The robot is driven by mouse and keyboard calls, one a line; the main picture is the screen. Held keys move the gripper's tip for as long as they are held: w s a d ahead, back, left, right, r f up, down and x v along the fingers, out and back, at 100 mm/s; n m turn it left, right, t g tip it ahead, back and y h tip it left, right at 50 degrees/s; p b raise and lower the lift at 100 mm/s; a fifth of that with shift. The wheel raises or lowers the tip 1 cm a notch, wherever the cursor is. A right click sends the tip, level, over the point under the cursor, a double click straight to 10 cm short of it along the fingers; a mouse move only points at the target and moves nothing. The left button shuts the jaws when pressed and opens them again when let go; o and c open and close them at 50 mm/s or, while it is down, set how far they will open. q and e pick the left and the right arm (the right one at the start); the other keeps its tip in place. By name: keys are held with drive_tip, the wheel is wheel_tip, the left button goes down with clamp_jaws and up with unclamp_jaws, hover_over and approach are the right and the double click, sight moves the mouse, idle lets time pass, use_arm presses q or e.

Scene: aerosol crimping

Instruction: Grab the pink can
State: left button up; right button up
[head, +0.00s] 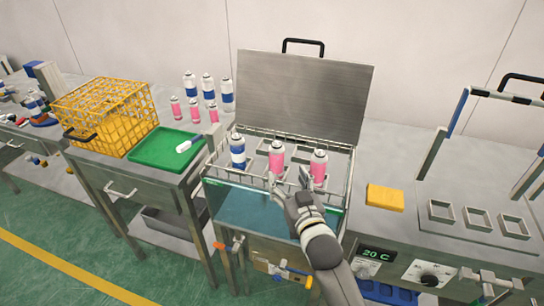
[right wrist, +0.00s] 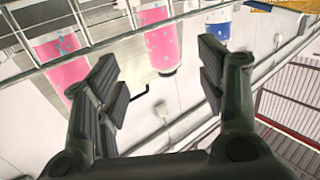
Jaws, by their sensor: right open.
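Two pink cans with grey tops stand upright in the wire rack of the water bath: the middle can (head: 277,160) and the right can (head: 319,168). My right gripper (head: 298,180) is open and empty at the front of the bath, close to both. The right wrist view is upside down. There the middle can (right wrist: 162,45) shows beyond the gap between the open fingers (right wrist: 160,78), apart from them. The right can (right wrist: 62,58) is beyond the left-hand finger. My left gripper is not in view.
A blue-and-white can (head: 238,152) stands at the rack's left. The bath's raised lid (head: 303,95) is behind. Smaller pink cans (head: 193,108) stand on the left table near a green tray (head: 165,150) and yellow basket (head: 105,115). A yellow block (head: 384,197) lies right.

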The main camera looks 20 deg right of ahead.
sight(279, 161)
drive_tip(key=shift+w+r, duration=0.15)
drive_tip(key=shift+w, duration=0.7)
drive_tip(key=shift+w+r+p, duration=0.2)
drive_tip(key=shift+w+p, duration=0.1)
drive_tip(key=shift+w, duration=0.05)
drive_tip(key=shift+w+f, duration=0.2)
drive_tip(key=shift+w, duration=1)
drive_tip(key=shift+w+f, duration=0.1)
drive_tip(key=shift+w, duration=0.1)
drive_tip(key=w+p, duration=0.1)
drive_tip(key=w, duration=0.3)
drive_tip(key=shift+a, duration=0.1)
drive_tip(key=shift+w+p, duration=0.3)
drive_tip(key=shift+w, duration=0.2)
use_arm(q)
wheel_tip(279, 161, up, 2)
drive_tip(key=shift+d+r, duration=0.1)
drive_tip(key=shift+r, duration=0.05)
use_arm(e)
drive_tip(key=c, duration=1.2)
